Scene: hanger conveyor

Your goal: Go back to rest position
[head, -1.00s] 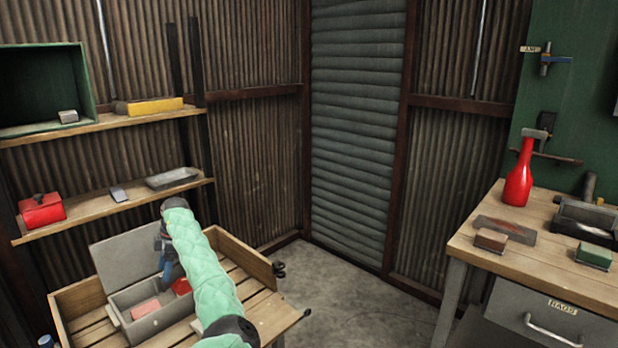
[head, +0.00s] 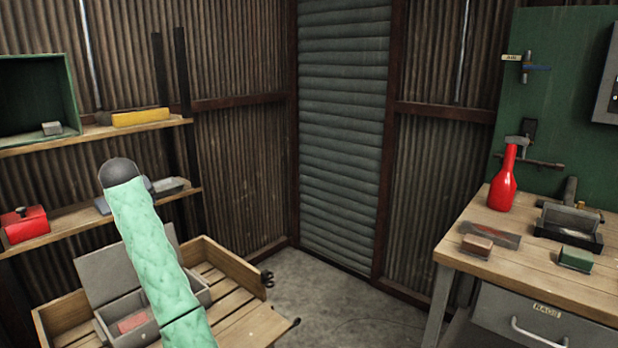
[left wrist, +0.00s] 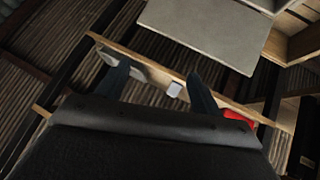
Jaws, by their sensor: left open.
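My left arm in its green quilted sleeve (head: 150,255) rises in front of the open grey box (head: 110,313), with its dark wrist end near the lower shelf. The arm hides the left gripper in the head view. In the left wrist view the left gripper (left wrist: 156,82) shows two dark fingers spread apart with nothing between them. The shelf lies beyond the fingers there. The right gripper is not in view.
The grey box holds a pink block (head: 132,322) and stands in a wooden crate (head: 225,262). The lower shelf (head: 75,222) carries a red box (head: 25,224). A workbench (head: 545,262) with a red bottle (head: 503,180) is at right. Floor between is clear.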

